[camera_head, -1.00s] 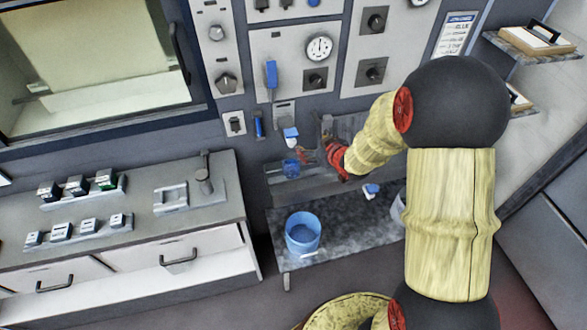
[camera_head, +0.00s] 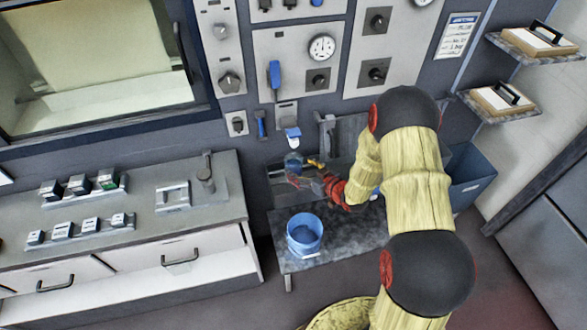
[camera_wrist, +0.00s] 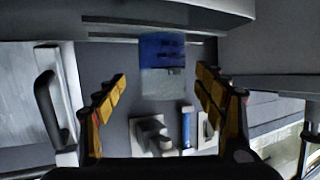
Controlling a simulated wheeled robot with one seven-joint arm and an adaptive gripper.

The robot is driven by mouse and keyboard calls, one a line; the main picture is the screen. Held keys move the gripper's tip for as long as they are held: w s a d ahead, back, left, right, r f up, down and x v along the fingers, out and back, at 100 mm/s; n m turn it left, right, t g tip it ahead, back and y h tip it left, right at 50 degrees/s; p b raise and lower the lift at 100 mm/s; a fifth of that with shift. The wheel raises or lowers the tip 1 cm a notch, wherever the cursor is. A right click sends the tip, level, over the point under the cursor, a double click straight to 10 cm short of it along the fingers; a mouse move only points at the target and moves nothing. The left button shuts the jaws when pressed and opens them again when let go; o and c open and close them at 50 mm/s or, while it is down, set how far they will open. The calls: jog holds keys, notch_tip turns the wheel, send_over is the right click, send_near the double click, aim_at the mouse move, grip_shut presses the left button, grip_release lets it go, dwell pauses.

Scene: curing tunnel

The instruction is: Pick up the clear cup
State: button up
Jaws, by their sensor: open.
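The clear cup (camera_head: 293,161) looks see-through with a bluish tint and stands on the grey ledge below the wall panel. In the wrist view the clear cup (camera_wrist: 162,68) is ahead, between the lines of the two fingers, bluish at its top and paler below. My gripper (camera_head: 311,172) is just right of the cup in the head view, its yellow fingers pointing toward it. In the wrist view my gripper (camera_wrist: 160,84) is open, with a gap between the cup and each finger. The cup's far side is hidden.
A blue bucket (camera_head: 304,236) stands on the low bench in front of the ledge. A blue-handled tool (camera_head: 262,124) and a blue-white dispenser (camera_head: 292,136) are on the wall close above the cup. A dark bin (camera_head: 470,175) stands to the right. The counter (camera_head: 140,225) is at left.

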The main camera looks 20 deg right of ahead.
aim_at(289, 162)
jog(key=b+x, duration=0.1)
jog(key=x, duration=0.3)
jog(key=shift+w+a+f, duration=0.2)
jog(key=shift+w+a, duration=0.1)
jog(key=shift+c, duration=0.5)
jog(key=c, duration=1.3)
jog(key=shift+r, duration=0.1)
jog(key=shift+c, duration=0.5)
jog(key=shift+r, duration=0.1)
